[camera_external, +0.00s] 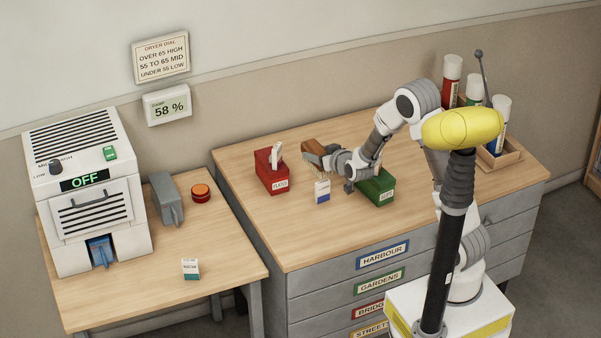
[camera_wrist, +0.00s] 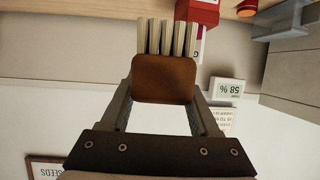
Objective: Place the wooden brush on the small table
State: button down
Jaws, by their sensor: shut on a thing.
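The wooden brush (camera_external: 314,146) has a brown wooden body and pale bristles. My gripper (camera_external: 328,157) is shut on it and holds it above the drawer cabinet's wooden top, between the red box and the green box. In the wrist view the brush's brown body (camera_wrist: 164,78) sits between the two fingers of my gripper (camera_wrist: 165,95), with the bristles pointing to the top of the picture. The small table (camera_external: 225,262) has a light wooden top and stands at the left, apart from the brush.
The small table bears a white dryer (camera_external: 88,200), a grey device (camera_external: 166,200), a red-orange button (camera_external: 201,193) and a small carton (camera_external: 191,269). On the cabinet are a red box (camera_external: 271,172), a white-blue carton (camera_external: 322,191), a green box (camera_external: 375,188) and a canister tray (camera_external: 500,158).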

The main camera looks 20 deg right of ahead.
jog(key=s+a+n+y+b, duration=0.3)
jog(key=a+n+y+b, duration=0.15)
jog(key=a, duration=2.75)
jog(key=shift+m+g+h, duration=0.25)
jog(key=shift+m+g, duration=0.15)
jog(key=shift+m, duration=0.05)
jog(key=shift+a+f+b, duration=0.2)
jog(key=shift+f+b, duration=0.8)
jog(key=shift+f, duration=3.7)
jog(key=shift+a+f+b, duration=0.15)
jog(key=shift+f+b, duration=0.8)
jog(key=shift+f, duration=3.75)
jog(key=shift+f+b, duration=0.55)
jog(key=shift+c, duration=0.2)
grip_release()
